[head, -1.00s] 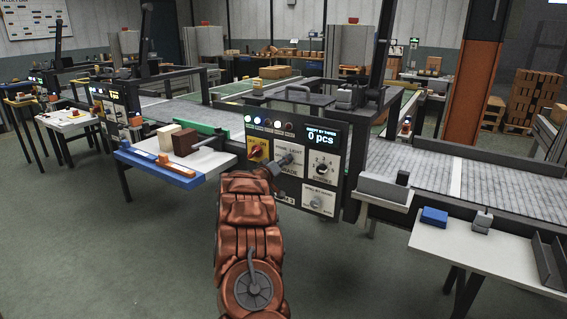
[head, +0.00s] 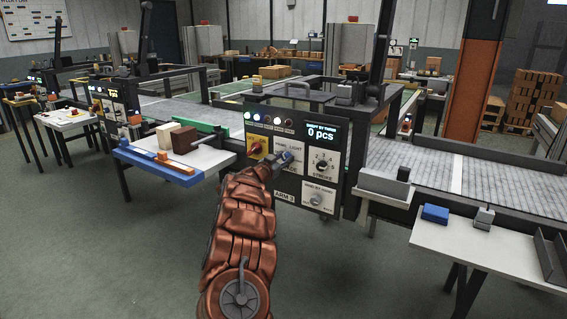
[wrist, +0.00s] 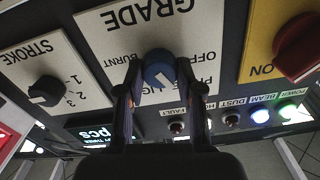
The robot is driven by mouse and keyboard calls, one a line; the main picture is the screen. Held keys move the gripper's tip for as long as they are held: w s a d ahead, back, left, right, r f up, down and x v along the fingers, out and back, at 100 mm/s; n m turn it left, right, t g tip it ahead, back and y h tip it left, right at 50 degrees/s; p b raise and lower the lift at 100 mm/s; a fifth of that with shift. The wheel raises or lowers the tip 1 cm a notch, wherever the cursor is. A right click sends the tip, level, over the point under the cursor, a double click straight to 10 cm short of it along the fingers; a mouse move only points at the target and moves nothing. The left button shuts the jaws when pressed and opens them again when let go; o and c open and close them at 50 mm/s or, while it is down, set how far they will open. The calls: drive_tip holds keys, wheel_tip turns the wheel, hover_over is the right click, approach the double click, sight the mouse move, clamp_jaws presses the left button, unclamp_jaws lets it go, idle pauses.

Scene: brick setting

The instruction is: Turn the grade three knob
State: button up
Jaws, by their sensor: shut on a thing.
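The grade knob (wrist: 158,72) is a round blue knob with a pale mark on a white plate. The plate reads GRADE, upside down in the wrist view, with BURNT, OFF and partly hidden words around the knob. My gripper (wrist: 160,92) has one dark finger on each side of the knob and is shut on it. In the head view my gripper (head: 280,162) is at the control panel (head: 254,195), whose lower label reads ARM 3. It covers much of the grade plate, and only a little blue of the knob shows. I cannot tell exactly which word the mark points to.
A red switch on a yellow plate (head: 255,147) is left of the knob in the head view. The black stroke dial (head: 322,165) and a grey lower knob (head: 316,199) are to its right. A white side table (head: 205,165) with blocks stands left of my arm.

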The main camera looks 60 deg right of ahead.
drive_tip(key=m+b, duration=0.2)
drive_tip(key=m, duration=0.2)
drive_tip(key=shift+f+m+b, duration=0.25)
drive_tip(key=shift+m+b, duration=0.05)
drive_tip(key=shift+b, duration=0.1)
drive_tip(key=m+b, duration=0.4)
drive_tip(key=m, duration=0.2)
drive_tip(key=shift+s+m, duration=0.1)
drive_tip(key=shift+m, duration=0.2)
drive_tip(key=m+b, duration=0.4)
drive_tip(key=m, duration=0.2)
drive_tip(key=shift+m+b, duration=1.4)
drive_tip(key=shift+m, duration=0.9)
drive_tip(key=o, duration=1.2)
drive_tip(key=shift+c, duration=0.2)
drive_tip(key=shift+r, duration=0.1)
